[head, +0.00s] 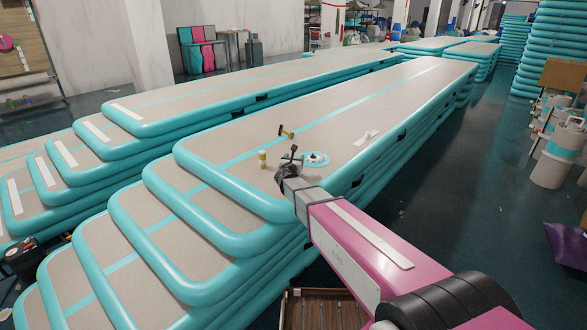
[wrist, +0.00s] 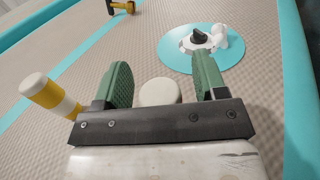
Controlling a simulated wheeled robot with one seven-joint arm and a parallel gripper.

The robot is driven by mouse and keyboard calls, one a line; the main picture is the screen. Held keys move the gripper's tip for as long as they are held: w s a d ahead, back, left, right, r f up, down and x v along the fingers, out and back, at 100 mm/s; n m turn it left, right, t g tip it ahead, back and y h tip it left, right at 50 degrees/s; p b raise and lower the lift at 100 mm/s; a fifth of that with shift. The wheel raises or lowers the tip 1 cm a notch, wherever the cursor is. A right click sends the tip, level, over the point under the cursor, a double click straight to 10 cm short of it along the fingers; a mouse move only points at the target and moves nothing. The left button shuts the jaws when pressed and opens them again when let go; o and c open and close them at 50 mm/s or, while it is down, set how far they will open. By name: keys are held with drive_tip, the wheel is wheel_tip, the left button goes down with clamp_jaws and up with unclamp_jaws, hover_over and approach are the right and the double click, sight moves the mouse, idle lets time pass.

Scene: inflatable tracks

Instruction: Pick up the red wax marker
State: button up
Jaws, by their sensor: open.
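I see no plainly red marker in either view. My gripper (wrist: 163,78) is open, its two green fingers apart, low over the beige top of the inflatable track (head: 330,105). A pale round-topped object (wrist: 159,92) shows between the fingers in the wrist view; its lower part is hidden by the gripper's base, and I cannot tell what it is. In the head view, my gripper (head: 291,160) is just right of this cylinder.
A teal disc (wrist: 215,60) with a white and black fitting (wrist: 203,40) lies beyond the right finger. A yellow and black hammer-like tool (head: 286,132) lies farther back. A small white item (head: 365,137) lies to the right. The track beyond is clear.

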drive_tip(key=c, duration=1)
